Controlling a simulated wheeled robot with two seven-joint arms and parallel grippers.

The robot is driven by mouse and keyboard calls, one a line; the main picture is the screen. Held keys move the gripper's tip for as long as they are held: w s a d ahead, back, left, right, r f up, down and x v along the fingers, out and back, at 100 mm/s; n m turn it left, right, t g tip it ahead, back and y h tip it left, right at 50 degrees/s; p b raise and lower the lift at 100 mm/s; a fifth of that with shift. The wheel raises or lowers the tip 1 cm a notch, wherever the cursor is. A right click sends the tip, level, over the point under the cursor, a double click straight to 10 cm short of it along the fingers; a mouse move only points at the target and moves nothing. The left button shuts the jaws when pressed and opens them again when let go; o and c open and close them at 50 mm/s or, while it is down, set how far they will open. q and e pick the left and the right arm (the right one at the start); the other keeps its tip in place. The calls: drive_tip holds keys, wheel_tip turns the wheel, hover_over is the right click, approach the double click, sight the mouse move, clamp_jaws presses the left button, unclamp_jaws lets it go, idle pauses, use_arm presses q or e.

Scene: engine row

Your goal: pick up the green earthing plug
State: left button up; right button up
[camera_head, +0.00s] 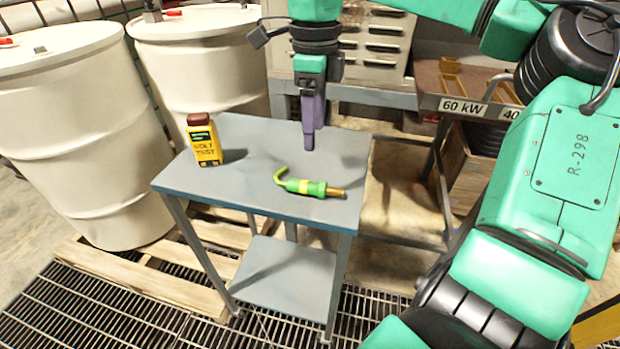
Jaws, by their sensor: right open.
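The green earthing plug (312,188) lies on its side on the grey table top (240,190), near the front right part. It has a yellow band, a brass-coloured tip pointing right and a short green cable curling up at its left end. My right gripper (309,145) points down above the table, above the plug in the picture and apart from it. It is open with nothing seen in it; its fingers are seen nearly edge-on, so the gap between them does not show. My left gripper is not in view.
A yellow and black box-shaped container (205,145) with a brown top stands at the table's back left. Cream drums (80,130) stand to the left on a wooden pallet (140,280). A shelf labelled 60 kW (463,107) is at the right. A lower shelf (275,280) is empty.

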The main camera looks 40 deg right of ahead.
hover_over(312, 183)
drive_tip(key=f, duration=0.6)
drive_tip(key=shift+s, duration=0.3)
drive_tip(key=f, duration=0.6)
drive_tip(key=shift+w+a+f, duration=0.1)
drive_tip(key=shift+w, duration=0.15)
drive_tip(key=shift+f, duration=0.15)
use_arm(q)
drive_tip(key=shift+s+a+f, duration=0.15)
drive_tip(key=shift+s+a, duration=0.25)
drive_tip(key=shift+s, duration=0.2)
use_arm(e)
clamp_jaws()
